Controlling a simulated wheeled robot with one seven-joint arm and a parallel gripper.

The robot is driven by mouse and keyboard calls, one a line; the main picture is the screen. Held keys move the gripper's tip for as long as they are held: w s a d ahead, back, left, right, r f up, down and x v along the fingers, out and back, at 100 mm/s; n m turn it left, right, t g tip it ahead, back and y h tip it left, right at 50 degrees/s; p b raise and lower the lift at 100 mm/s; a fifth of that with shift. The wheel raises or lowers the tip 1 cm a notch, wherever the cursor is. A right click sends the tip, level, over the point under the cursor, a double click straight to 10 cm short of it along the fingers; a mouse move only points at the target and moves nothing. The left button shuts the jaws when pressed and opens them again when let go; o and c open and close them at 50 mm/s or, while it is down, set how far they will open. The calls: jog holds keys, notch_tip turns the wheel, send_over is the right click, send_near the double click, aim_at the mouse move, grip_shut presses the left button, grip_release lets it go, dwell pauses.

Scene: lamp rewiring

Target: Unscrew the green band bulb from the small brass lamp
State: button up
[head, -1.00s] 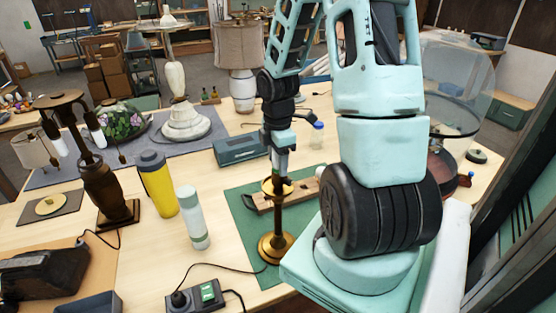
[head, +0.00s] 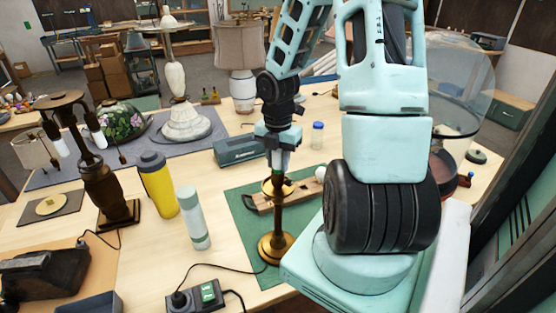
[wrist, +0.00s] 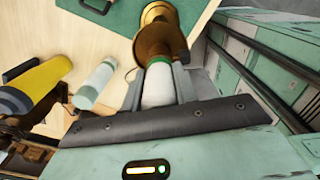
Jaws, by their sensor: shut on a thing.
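The small brass lamp (head: 276,215) stands upright on the green mat in the head view. In the wrist view its brass top (wrist: 158,35) is at the upper middle. The bulb (wrist: 158,85) is white with a green band at the end nearest the brass. My gripper (wrist: 158,78) is shut on the bulb, one finger on each side. In the head view my gripper (head: 278,155) is directly above the lamp, and the bulb is mostly hidden between the fingers. I cannot tell whether the bulb's base is still inside the socket.
A yellow bottle (head: 158,185) and a white bottle (head: 193,218) stand left of the lamp. A wooden block (head: 301,192) lies behind it on the green mat (head: 240,228). A black switch box (head: 195,297) with a cable is in front. A teal box (head: 240,150) stands behind.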

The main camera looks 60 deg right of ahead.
jog(key=n, duration=0.3)
jog(key=shift+n, duration=0.4)
jog(key=n, duration=0.4)
jog(key=n, duration=0.8)
jog(key=o, duration=1)
